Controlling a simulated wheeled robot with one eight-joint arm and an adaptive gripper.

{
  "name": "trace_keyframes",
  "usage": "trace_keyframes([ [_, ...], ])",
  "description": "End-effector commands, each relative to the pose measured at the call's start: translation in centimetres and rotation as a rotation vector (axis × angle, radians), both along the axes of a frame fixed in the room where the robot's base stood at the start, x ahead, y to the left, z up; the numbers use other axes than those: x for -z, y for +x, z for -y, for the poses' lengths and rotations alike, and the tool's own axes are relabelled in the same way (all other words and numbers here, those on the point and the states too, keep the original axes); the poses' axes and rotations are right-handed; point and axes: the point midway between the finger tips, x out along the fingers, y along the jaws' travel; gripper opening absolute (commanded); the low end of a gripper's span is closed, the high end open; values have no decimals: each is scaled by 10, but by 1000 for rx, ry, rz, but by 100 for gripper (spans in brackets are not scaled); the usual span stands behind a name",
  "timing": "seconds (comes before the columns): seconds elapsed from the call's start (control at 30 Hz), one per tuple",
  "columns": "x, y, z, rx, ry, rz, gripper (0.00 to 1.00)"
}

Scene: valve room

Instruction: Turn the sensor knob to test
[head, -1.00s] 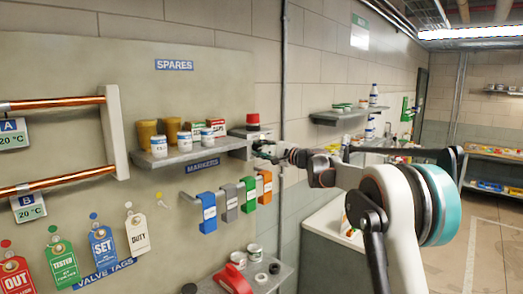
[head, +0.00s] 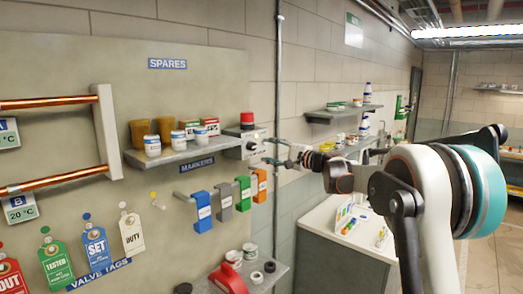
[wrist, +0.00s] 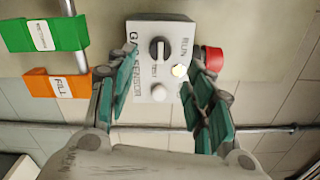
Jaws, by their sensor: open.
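The gas sensor is a light grey box (wrist: 147,85) on the wall panel, its lettering turned sideways in the wrist view. Its dark knob (wrist: 160,49) stands roughly vertical in that view, with RUN to its right and TEST below it. I cannot tell which end is the pointer. A lit lamp (wrist: 180,71) and a white round part (wrist: 159,92) sit on the same face. In the head view the box (head: 251,143) is at the shelf's right end. My gripper (wrist: 163,62) is open, its teal fingers either side of the knob in view, holding nothing. In the head view my gripper (head: 272,151) is just right of the box.
A red beacon (head: 247,120) tops the box. A shelf (head: 180,153) with jars and small boxes adjoins it. Blue, grey, green and orange (head: 259,185) markers hang below. A vertical pipe (head: 278,80) runs behind my gripper. A white counter (head: 330,225) stands lower right.

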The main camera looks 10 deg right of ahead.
Motion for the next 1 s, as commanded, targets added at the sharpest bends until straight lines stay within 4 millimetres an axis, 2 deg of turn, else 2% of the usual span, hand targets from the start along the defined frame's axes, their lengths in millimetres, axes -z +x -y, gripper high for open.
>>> trace_keyframes([
  [0.1,0,-17,13,2,0,0,48],
  [0.3,0,-32,24,1,0,0,48],
  [0.73,3,-37,23,0,-7,-3,48],
  [0.87,25,-51,5,-5,-79,-30,48],
  [1.0,74,-88,-27,-9,-249,-83,48],
])
